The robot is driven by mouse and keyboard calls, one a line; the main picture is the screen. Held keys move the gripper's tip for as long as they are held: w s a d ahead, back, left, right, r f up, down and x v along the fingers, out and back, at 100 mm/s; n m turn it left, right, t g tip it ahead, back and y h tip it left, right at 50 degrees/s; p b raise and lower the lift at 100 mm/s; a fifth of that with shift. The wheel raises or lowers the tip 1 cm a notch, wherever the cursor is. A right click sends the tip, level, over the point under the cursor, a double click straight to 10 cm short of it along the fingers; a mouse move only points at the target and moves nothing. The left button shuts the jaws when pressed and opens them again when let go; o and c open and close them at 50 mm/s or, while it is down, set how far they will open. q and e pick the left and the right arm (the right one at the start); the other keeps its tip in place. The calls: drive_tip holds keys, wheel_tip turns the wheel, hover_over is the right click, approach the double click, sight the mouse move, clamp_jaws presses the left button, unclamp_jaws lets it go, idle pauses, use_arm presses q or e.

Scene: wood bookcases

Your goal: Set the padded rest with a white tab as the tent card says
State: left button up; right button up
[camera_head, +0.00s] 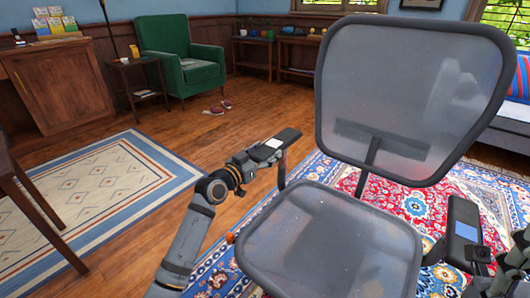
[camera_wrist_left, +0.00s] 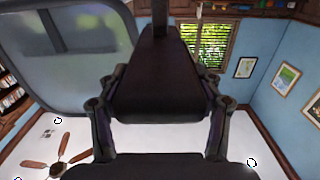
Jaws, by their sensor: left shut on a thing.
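A grey mesh office chair (camera_head: 330,240) stands in front of me with its backrest upright. Its padded rest with a white tab (camera_head: 286,137) is a dark pad on a post, at the left of the seat. My left gripper (camera_head: 254,158) is shut on this pad from the left. In the left wrist view the dark pad (camera_wrist_left: 160,85) sits between the two fingers. The other padded rest (camera_head: 463,220), with a blue tab, is at the right of the seat. My right gripper (camera_head: 480,254) is beside it, partly cut off, and its jaws are unclear. No readable tent card shows.
Colored cards (camera_head: 54,24) stand on a wooden cabinet (camera_head: 55,85) at the far left, too small to read. A green armchair (camera_head: 180,60) and a side table (camera_head: 135,65) are at the back. A dark table leg (camera_head: 45,215) is at the left. Floor between is open.

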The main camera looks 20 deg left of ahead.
use_arm(q)
drive_tip(key=c, duration=0.4)
wheel_tip(320, 180, down, 4)
drive_tip(key=b, duration=0.2)
drive_tip(key=shift+r+b, duration=0.2)
drive_tip(key=shift+b, duration=0.1)
drive_tip(key=o, duration=1.6)
drive_tip(key=shift+o, duration=0.3)
drive_tip(key=shift+r, duration=0.1)
